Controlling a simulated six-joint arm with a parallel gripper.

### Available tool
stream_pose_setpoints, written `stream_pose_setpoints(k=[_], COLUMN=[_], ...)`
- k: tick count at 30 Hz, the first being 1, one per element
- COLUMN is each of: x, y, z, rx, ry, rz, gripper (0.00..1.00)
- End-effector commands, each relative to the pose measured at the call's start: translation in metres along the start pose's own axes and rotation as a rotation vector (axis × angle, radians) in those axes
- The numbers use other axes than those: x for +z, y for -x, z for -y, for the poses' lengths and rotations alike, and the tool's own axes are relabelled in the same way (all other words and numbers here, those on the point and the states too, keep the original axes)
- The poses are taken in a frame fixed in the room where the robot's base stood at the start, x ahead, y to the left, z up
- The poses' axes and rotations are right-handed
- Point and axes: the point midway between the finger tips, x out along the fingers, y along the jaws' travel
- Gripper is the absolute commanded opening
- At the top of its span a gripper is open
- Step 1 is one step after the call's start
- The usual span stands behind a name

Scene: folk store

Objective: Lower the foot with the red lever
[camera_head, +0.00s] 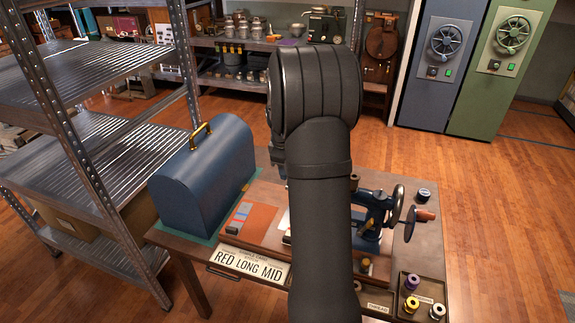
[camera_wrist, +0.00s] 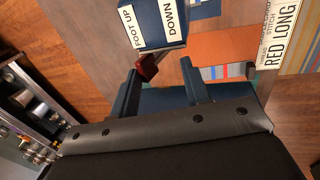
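The blue sewing machine (camera_head: 375,208) stands on a wooden base on the table, partly hidden behind my arm in the head view. In the wrist view its blue head (camera_wrist: 158,18) carries white labels reading "FOOT UP" and "DOWN". The red lever (camera_wrist: 147,67) sticks out below the "FOOT UP" label. My gripper (camera_wrist: 160,68) is open, with its two dark blue fingers apart. The lever shows between the fingertips, closer to the left one; I cannot tell whether they touch. The presser foot is not visible, and my gripper is hidden in the head view.
On the table (camera_head: 168,238) are a blue domed case (camera_head: 204,178), an orange panel with coloured strips (camera_head: 250,222), a "RED LONG MID" card (camera_head: 249,264) and a spool tray (camera_head: 422,291). A metal shelf rack (camera_head: 100,185) stands at the left.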

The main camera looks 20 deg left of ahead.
Motion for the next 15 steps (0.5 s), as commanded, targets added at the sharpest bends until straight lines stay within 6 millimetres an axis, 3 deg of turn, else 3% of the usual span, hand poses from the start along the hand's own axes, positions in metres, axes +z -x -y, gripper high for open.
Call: stream_pose_setpoints(k=[15], x=[0.0], y=[0.004], z=[0.02], rx=[-0.003], ry=[0.001], rz=[0.001], gripper=[0.42])
